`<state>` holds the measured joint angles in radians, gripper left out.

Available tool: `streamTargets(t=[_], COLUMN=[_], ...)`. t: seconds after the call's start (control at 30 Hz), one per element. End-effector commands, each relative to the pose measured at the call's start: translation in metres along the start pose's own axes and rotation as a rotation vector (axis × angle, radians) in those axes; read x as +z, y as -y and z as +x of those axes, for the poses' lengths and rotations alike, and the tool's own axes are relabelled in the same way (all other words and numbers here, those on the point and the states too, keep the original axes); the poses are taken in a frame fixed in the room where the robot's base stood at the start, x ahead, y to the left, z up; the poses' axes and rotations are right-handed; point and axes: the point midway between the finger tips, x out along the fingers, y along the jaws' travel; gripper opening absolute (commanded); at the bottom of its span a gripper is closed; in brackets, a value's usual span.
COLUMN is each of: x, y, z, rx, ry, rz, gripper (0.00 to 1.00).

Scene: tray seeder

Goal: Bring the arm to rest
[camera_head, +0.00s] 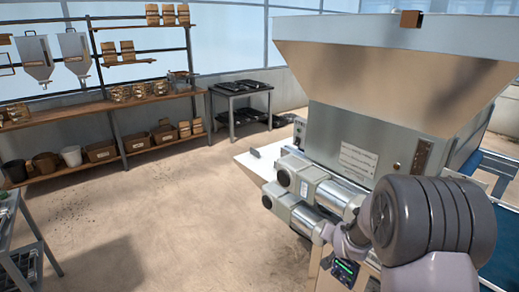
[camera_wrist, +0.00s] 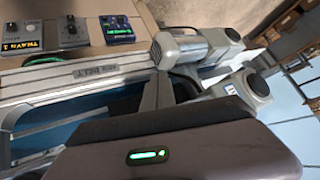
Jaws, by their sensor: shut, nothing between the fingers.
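My arm (camera_head: 425,222) shows at the right of the head view, a dark ribbed joint with grey links in front of the seeding machine. Its lower links run off the bottom edge. In the wrist view the dark housing of my gripper, with a lit green bar, fills the bottom. My gripper (camera_wrist: 172,90) is shut and empty, its fingers partly hidden behind that housing. The seeder (camera_head: 345,125) has a large metal hopper (camera_head: 380,75) and stands close behind the arm. Its motors (camera_head: 310,190) also show in the wrist view (camera_wrist: 195,47).
A control panel with boxes (camera_wrist: 70,32) lies at upper left in the wrist view. A blue belt (camera_head: 503,225) is at the right. Shelving (camera_head: 100,105) with pots and boxes stands at the back left, beside a small black table (camera_head: 240,90). The floor (camera_head: 165,200) between is clear.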

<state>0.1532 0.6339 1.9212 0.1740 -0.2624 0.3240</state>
Motion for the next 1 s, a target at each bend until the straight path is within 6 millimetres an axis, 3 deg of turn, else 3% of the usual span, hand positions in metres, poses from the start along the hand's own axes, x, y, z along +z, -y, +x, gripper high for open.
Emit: streamTargets(t=[0.03, 0.17, 0.2, 0.3, 0.4, 0.5, 0.6, 1.0], x=[-0.014, -0.001, 0.013, 0.059, 0.105, 0.139, 0.153, 0.155], y=[0.017, 0.04, 0.042, 0.038, 0.028, 0.019, 0.015, 0.015], z=[-0.053, -0.19, -0.23, -0.317, -0.374, -0.404, -0.416, -0.417], rx=[-0.015, -0.047, -0.06, -0.091, -0.119, -0.139, -0.146, -0.146], ry=[0.023, 0.13, 0.164, 0.249, 0.316, 0.361, 0.383, 0.386], rz=[-0.001, -0.007, -0.011, -0.023, -0.035, -0.041, -0.043, -0.042], gripper=[0.0, 0.0, 0.0, 0.0, 0.0, 0.0, 0.0, 0.0])
